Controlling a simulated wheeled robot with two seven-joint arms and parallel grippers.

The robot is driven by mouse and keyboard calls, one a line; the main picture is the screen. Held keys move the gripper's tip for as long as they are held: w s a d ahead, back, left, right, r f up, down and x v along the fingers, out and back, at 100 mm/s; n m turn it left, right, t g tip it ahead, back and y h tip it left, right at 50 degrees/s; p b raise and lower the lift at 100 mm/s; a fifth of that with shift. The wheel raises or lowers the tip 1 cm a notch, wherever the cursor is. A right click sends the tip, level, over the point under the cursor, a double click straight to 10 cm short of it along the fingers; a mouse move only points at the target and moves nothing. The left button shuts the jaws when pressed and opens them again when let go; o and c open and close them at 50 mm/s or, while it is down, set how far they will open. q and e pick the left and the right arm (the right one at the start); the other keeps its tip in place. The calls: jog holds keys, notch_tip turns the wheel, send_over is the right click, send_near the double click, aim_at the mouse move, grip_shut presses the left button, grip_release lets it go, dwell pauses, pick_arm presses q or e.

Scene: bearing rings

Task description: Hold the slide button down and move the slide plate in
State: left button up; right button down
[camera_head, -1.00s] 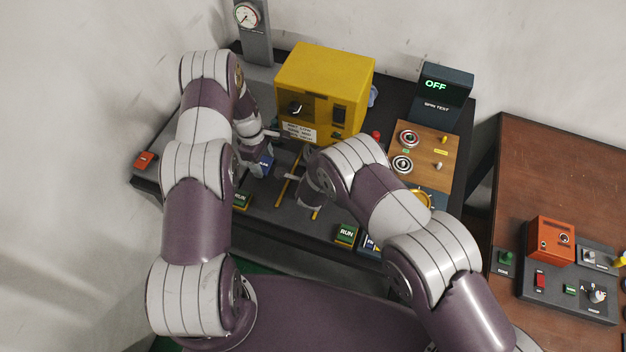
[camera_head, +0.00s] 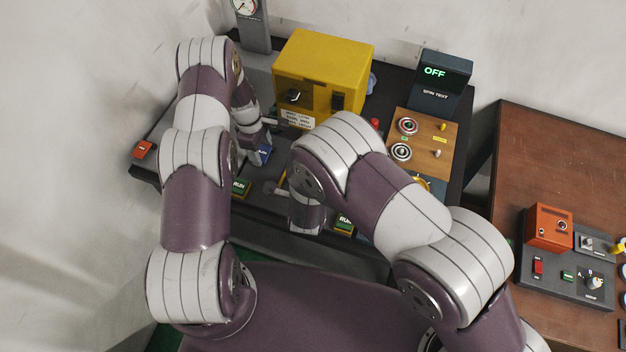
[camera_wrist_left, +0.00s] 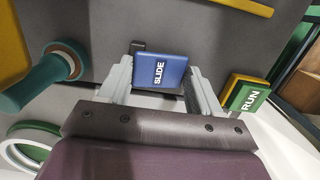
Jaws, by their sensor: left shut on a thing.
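I cannot make out the slide plate.
The yellow machine (camera_head: 322,72) stands behind the grippers. A green RUN button (camera_head: 240,187) is near the slide button; another (camera_head: 344,223) is partly hidden. A wooden board (camera_head: 425,140) and OFF display (camera_head: 440,82) stand right. A teal handle (camera_wrist_left: 45,75) shows close by.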

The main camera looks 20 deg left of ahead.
pick_arm(q)
jog(key=o, duration=1.1)
pick_arm(e)
jog(key=shift+s+r, duration=0.15)
jog(key=shift+s, duration=0.05)
pick_arm(q)
jog(key=shift+r, duration=0.25)
pick_arm(e)
notch_tip(320, 180, down, 3)
jog(key=b, duration=0.3)
pick_arm(q)
notch_tip(320, 180, up, 12)
jog(key=a, duration=0.1)
jog(key=shift+a, duration=0.35)
